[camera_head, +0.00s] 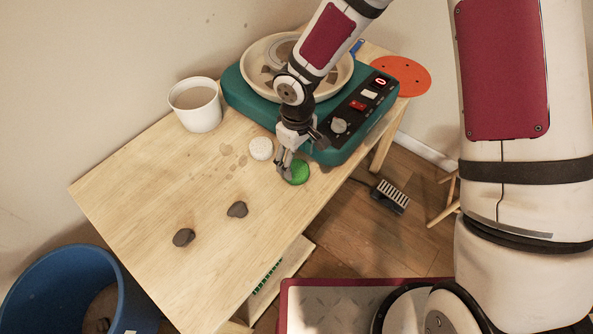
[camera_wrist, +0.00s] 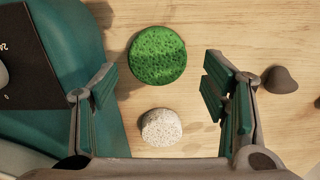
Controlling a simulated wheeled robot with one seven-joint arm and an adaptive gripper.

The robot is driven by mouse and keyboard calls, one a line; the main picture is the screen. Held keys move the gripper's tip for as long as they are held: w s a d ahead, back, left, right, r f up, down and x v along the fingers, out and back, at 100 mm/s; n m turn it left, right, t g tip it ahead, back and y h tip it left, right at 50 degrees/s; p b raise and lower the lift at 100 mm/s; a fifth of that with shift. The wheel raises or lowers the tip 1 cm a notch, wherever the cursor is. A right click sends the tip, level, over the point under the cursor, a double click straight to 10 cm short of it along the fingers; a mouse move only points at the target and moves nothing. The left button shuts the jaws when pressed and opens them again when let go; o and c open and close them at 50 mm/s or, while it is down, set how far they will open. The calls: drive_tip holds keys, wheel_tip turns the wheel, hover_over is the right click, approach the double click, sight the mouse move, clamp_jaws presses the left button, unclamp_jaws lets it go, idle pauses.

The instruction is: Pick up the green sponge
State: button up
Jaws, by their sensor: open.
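The green sponge (camera_wrist: 157,56) is a round, porous disc lying flat on the wooden table. In the wrist view it sits ahead of and between the fingertips, a little left of centre. In the head view the green sponge (camera_head: 298,172) lies beside the teal pottery wheel, partly hidden by my gripper. My gripper (camera_head: 285,168) hangs over the table at the sponge. In the wrist view my gripper (camera_wrist: 158,88) is open, with a finger on each side and nothing held.
A pale speckled sponge (camera_wrist: 161,127) lies close to the green one, also between the fingers. The teal wheel (camera_head: 335,140) stands right beside it. Dark lumps (camera_head: 237,209) and a white bucket (camera_head: 196,104) are on the table (camera_head: 150,180). The table's front left is mostly clear.

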sight(296, 168)
drive_tip(key=shift+w+a+f, duration=0.1)
drive_tip(key=shift+w+f, duration=0.05)
drive_tip(key=shift+f, duration=1.2)
drive_tip(key=shift+w+f, duration=0.15)
drive_tip(key=shift+f, duration=1.2)
drive_tip(key=shift+c, duration=0.4)
drive_tip(key=c, duration=0.5)
